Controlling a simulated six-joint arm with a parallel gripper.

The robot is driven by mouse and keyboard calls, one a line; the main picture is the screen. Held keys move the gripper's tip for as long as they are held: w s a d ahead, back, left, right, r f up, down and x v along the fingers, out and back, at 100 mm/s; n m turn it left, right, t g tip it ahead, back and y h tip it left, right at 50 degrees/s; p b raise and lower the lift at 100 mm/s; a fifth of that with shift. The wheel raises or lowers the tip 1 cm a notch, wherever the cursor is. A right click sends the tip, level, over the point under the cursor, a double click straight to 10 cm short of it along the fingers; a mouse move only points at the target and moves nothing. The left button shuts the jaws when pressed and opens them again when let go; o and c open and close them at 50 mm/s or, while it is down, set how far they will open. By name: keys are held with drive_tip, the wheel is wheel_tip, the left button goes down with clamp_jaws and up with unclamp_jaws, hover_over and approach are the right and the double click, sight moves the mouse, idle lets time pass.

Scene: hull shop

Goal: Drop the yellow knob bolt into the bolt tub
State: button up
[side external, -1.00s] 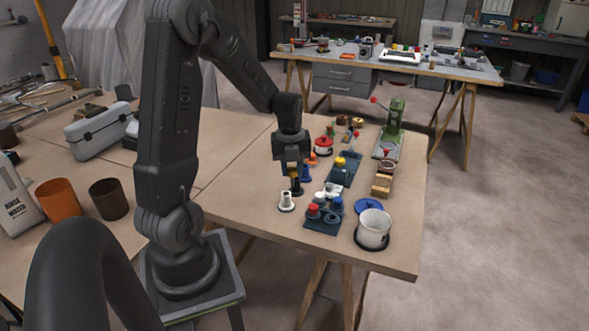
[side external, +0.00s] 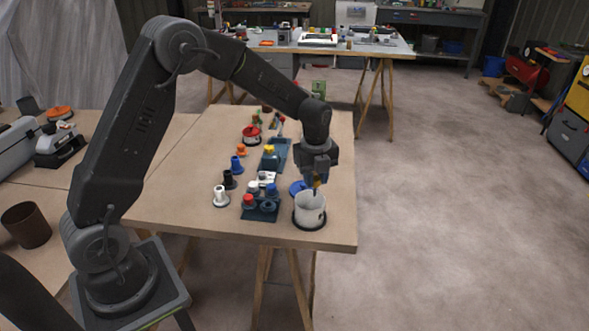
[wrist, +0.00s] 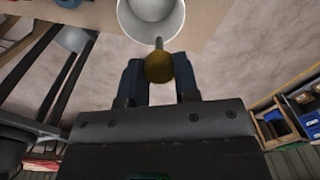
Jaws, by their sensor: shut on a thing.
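My gripper (side external: 317,181) is over the white bolt tub (side external: 310,212), which stands on a dark base near the table's front right corner. The gripper is shut on the yellow knob bolt (wrist: 159,67). In the wrist view the bolt's knob sits between the two fingers and its thin shank points toward the tub (wrist: 150,20). In the side view only a small bit of yellow shows between the fingers, just above the tub's mouth. The inside of the tub is mostly hidden in the side view.
White (side external: 221,197), black (side external: 229,180) and blue (side external: 236,165) pieces stand in a row further left. The table's front edge is close.

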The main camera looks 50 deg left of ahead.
sight(315, 194)
drive_tip(key=shift+f, duration=2.9)
drive_tip(key=o, duration=1)
drive_tip(key=r, duration=1.4)
drive_tip(key=shift+s, duration=0.25)
